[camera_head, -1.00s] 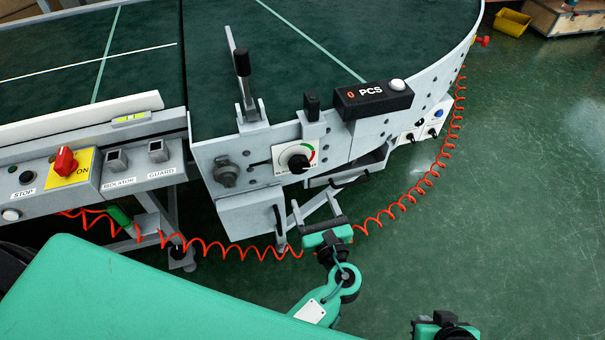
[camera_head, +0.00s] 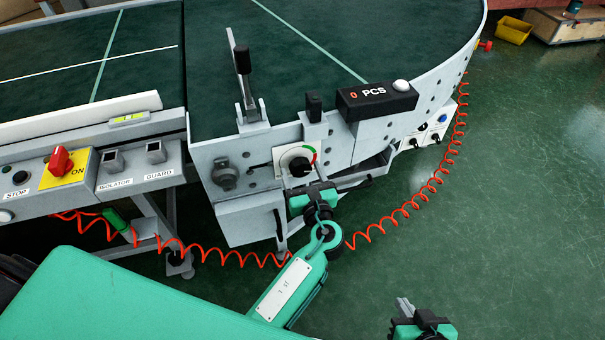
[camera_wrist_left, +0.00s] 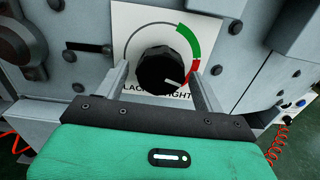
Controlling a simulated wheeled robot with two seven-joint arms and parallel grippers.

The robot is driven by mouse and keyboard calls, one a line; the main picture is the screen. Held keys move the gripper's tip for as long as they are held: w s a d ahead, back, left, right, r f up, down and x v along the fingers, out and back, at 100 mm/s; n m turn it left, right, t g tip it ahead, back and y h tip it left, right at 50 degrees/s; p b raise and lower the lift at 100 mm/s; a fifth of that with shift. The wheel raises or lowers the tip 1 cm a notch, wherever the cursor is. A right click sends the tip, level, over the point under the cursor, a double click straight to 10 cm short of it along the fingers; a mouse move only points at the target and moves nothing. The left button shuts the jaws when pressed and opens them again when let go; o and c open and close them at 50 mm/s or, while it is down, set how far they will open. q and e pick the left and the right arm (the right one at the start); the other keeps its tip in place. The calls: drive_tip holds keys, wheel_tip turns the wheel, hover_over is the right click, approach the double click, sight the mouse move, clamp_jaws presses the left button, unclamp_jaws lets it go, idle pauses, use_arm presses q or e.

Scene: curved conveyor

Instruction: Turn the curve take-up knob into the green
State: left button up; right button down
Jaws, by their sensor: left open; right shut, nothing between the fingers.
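The black take-up knob (camera_head: 297,165) sits on a white dial plate (camera_head: 283,153) on the conveyor's side. The green band (camera_wrist_left: 188,40) lies at the dial's upper right, above the red. My left gripper (camera_head: 306,186) is open, with one finger on each side of the knob's lower part; contact cannot be told. The plate's lower lettering is partly hidden. My right gripper (camera_head: 408,308) is shut and empty at the bottom, away from the conveyor.
A PCS counter box (camera_head: 376,100) and a black-handled lever (camera_head: 244,75) stand above the dial. A grey round knob (camera_head: 225,174) is left of it. A coiled orange hose (camera_head: 400,215) hangs around below.

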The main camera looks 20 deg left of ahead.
use_arm(q)
drive_tip(key=c, duration=1)
drive_tip(key=shift+o, duration=0.2)
drive_tip(key=shift+n, duration=0.3)
